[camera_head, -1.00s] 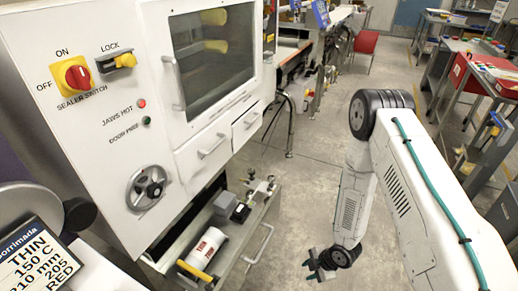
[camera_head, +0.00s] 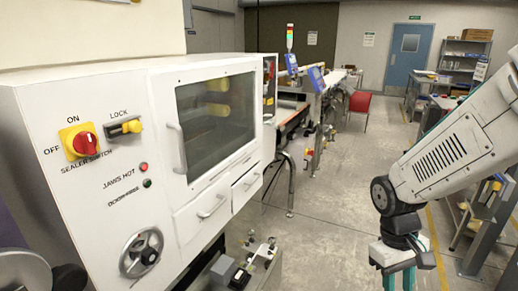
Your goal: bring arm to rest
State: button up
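My arm (camera_head: 445,160) comes in from the right edge, its white link sloping down to a dark joint beside the walkway. My gripper (camera_head: 402,281) hangs below that joint at the bottom edge, with teal parts showing. Its fingertips are cut off by the frame, so I cannot tell whether it is open or shut. It appears clear of the white sealer machine (camera_head: 60,240), with open floor between them in the picture. Nothing is seen held.
The sealer's front has a red and yellow switch (camera_head: 80,142), a lock (camera_head: 124,128), a window and two closed drawers. A lower open drawer with fittings (camera_head: 262,250) is partly cut off. Clear floor (camera_head: 335,200) lies mid-picture.

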jog(key=s+a+r+m+t, duration=0.1)
jog(key=s+r+t, duration=0.1)
jog(key=s+r, duration=0.3)
jog(key=s+a+r+m+t+y, duration=0.1)
jog(key=s+r+t, duration=0.1)
jog(key=s+r, duration=0.4)
notch_tip(320, 180, up, 5)
jog(key=shift+a+m+y, duration=0.3)
jog(key=shift+m, duration=0.1)
